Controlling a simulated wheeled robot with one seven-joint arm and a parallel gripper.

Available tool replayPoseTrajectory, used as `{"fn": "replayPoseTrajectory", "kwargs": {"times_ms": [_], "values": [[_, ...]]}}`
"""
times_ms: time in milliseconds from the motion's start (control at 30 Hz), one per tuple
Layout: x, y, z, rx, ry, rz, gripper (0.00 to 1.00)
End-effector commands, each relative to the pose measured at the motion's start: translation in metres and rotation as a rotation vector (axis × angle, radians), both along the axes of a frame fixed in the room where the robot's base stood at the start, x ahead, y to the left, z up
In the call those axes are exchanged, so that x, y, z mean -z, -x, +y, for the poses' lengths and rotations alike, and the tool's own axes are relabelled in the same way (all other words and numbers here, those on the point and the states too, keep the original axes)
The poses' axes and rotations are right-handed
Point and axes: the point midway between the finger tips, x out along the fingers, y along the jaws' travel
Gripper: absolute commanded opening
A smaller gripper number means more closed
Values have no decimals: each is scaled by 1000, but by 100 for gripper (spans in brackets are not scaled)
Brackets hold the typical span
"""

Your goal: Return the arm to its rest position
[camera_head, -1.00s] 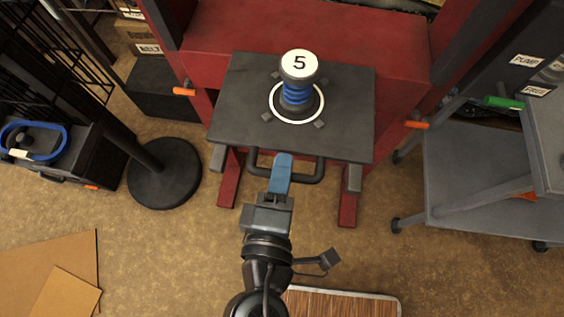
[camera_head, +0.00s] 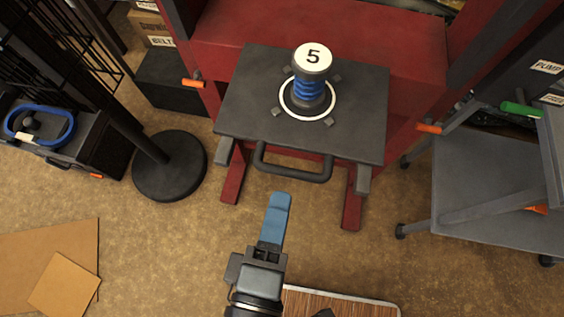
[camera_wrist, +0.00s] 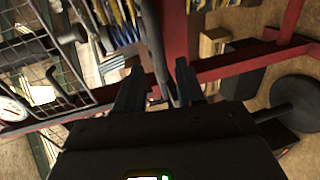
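My gripper (camera_head: 279,198) is in the lower middle of the head view, with blue fingers pointing up toward the lift. In the wrist view its two fingers (camera_wrist: 159,70) stand apart with nothing gripped between them. A dark handle (camera_head: 292,173) on the front of the black lift platform (camera_head: 240,110) is just beyond the fingertips, with a gap of floor between. A black cylinder with a blue coil and a white top marked 5 (camera_head: 312,85) stands upright inside a white ring on the platform. Most of my arm is out of view.
A round black base with a post (camera_head: 170,175) stands at left, near a dark box with a blue loop (camera_head: 40,124). A grey cart (camera_head: 480,180) is at right. Cardboard sheets (camera_head: 50,260) and a wooden board (camera_head: 340,303) lie low. Open floor surrounds my gripper.

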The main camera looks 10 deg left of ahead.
Motion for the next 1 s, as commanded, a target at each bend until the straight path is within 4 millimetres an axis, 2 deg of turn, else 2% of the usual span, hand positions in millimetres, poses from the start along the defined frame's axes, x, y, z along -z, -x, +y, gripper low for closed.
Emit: {"fn": "replayPoseTrajectory", "kwargs": {"times_ms": [667,767,867,1000], "values": [[2,2,-2,1,-7,10,38],[16,3,-13,-1,-50,67,38],[40,8,-32,-1,-155,173,38],[67,26,-69,26,-407,319,38]]}}
